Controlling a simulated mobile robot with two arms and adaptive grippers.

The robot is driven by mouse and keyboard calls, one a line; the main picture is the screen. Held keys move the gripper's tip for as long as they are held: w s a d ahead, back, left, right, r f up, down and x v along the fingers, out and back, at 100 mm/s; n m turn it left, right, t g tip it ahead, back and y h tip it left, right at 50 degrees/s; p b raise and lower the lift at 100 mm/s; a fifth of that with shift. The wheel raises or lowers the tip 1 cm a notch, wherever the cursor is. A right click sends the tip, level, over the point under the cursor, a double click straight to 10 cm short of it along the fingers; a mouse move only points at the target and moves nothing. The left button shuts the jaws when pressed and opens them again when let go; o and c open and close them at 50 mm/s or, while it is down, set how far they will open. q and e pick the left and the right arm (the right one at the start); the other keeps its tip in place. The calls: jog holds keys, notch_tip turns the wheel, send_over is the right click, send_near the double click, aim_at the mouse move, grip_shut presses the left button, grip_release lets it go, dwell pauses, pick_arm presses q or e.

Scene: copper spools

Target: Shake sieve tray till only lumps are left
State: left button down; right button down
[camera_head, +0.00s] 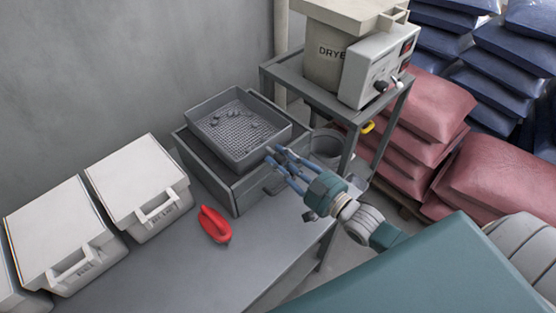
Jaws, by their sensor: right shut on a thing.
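The sieve tray (262,152) is a grey square tray with a mesh floor and sits on top of a larger grey box (225,183). Several small dark grey lumps (253,125) lie scattered on the mesh, which shows bare between them. I cannot make out fine material on it. My right gripper (277,160), with blue fingers, is at the tray's front right side and is shut on the tray; its fingers hide the exact grip point. The box has a handle on its front, partly behind the fingers. My left gripper is not in view.
A red scoop (214,224) lies on the grey bench (190,270). White lidded bins (138,180) stand at the left. A dryer (335,50) on a metal stand, a grey bucket (327,145) and stacked red sacks (435,105) are at the right. The bench front is clear.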

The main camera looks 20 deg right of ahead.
jog(key=d, duration=0.1)
jog(key=w+d, duration=0.1)
jog(key=d, duration=0.1)
jog(key=shift+w+d+r, duration=0.1)
jog(key=shift+r, duration=0.1)
jog(key=c, duration=1.5)
grip_release()
jog(key=shift+o, duration=0.2)
jog(key=shift+f, duration=0.1)
jog(key=v, duration=1.2)
